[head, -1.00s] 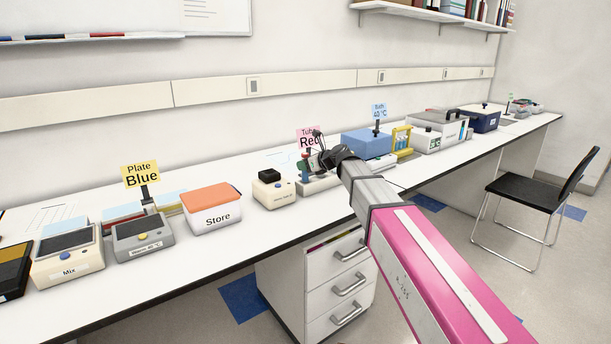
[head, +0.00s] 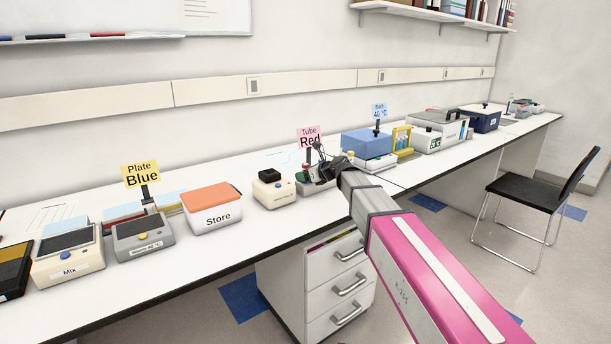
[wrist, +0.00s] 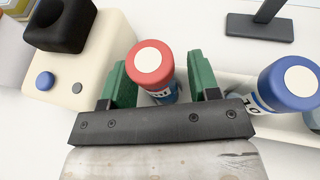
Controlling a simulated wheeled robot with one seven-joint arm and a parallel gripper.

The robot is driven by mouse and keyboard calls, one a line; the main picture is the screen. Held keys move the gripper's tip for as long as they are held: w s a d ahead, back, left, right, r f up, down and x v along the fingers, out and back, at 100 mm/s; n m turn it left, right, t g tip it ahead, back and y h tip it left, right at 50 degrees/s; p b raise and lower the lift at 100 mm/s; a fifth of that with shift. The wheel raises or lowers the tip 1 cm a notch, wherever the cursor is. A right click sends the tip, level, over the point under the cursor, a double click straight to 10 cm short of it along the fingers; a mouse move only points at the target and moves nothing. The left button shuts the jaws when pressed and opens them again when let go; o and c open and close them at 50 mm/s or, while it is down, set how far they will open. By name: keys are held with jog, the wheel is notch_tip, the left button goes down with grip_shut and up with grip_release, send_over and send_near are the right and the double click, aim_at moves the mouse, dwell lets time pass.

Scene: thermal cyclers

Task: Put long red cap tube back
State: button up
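The red cap tube (wrist: 151,68) stands between the green fingers of my gripper (wrist: 162,82) in the wrist view. The fingers are spread, with a visible gap on the right of the tube; whether the left finger touches it I cannot tell. The tube's lower part is hidden by the gripper body. A blue cap tube (wrist: 290,82) stands to the right in the white rack (wrist: 237,84). In the head view my gripper (head: 314,173) is low over the rack (head: 318,187), below the pink "Tube Red" sign (head: 308,137).
A cream device with a black block and blue button (wrist: 85,65) stands close on the left; it also shows in the head view (head: 273,189). A dark sign base (wrist: 260,28) is behind the rack. The orange-lidded Store box (head: 214,207) and blue bath (head: 367,143) are farther off.

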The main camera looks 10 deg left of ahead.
jog(key=shift+r, duration=0.15)
jog(key=v, duration=1.2)
jog(key=shift+s, duration=0.1)
